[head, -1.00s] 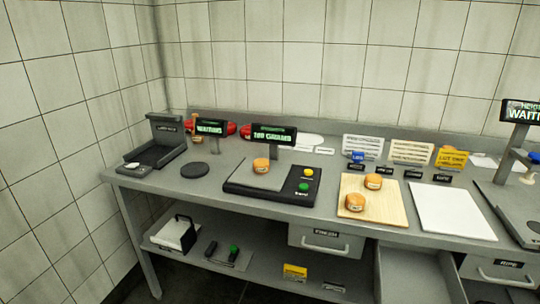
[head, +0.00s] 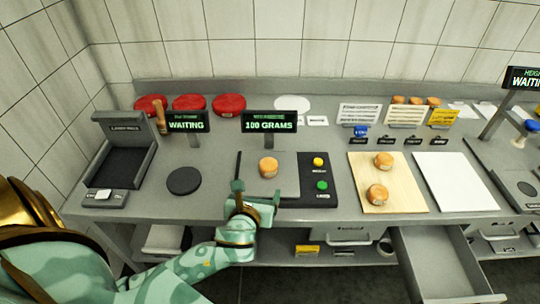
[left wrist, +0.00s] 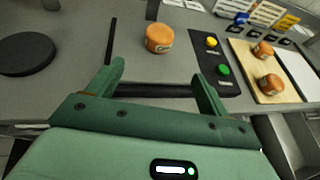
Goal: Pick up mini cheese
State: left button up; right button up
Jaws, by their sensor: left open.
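Two more mini cheeses, one farther back (head: 383,160) and one nearer (head: 377,194), sit on the wooden board (head: 362,175) to the right. My left gripper (head: 256,192) is open and empty at the scale's front edge; in the left wrist view its fingers (left wrist: 158,88) point toward the cheese. My right gripper does not show.
Yellow (head: 318,161) and green (head: 321,185) buttons are on the scale's right side. A black disc (head: 184,181) and label printer (head: 120,160) are to the left. Several red wheels line the back. A white board (head: 455,182) lies right; a drawer (head: 440,262) stands open below.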

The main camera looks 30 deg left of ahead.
aim_at(267, 171)
pick_arm(q)
jog(key=b+x, duration=0.2)
jog(key=x, duration=0.8)
jog(key=shift+r+b, duration=0.2)
jog(key=shift+b, duration=0.1)
jog(key=b+x, duration=0.1)
jog(key=x, duration=0.2)
jog(key=b+x, duration=0.1)
jog(key=x, duration=0.1)
jog(key=shift+w+a+f, duration=0.15)
jog(key=shift+w+a, duration=0.1)
jog(key=shift+a, duration=0.1)
jog(key=shift+c, duration=0.9)
jog(key=c, duration=0.9)
jog(key=shift+c, duration=0.4)
